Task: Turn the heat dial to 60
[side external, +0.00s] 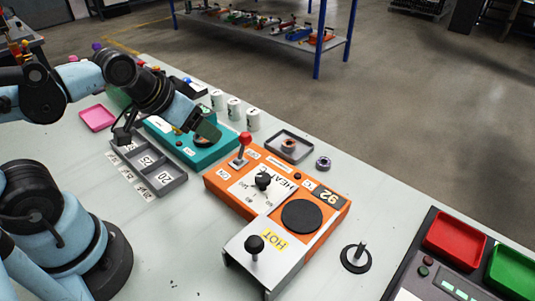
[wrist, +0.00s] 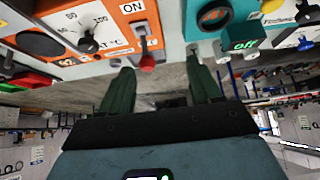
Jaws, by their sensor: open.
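The orange heater box (side external: 222,187) stands mid-table in the side view, with a white dial face and a black heat dial knob (side external: 263,181). In the wrist view the dial (wrist: 87,45) shows at upper left, with marks that include 50 and 100; its exact setting is too small to tell. A red-tipped lever (side external: 245,138) stands at the box's back-left end by the ON label; it also shows in the wrist view (wrist: 147,62). My gripper (side external: 208,131) is above the teal box, behind and left of the dial, apart from it. Its fingers (wrist: 163,88) are open and empty.
A black knob (side external: 254,244) stands by the HOT label. A grey numbered tray (side external: 168,185), white cups (side external: 234,106), a small tray (side external: 290,137) and red and green bins (side external: 455,237) surround the boxes.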

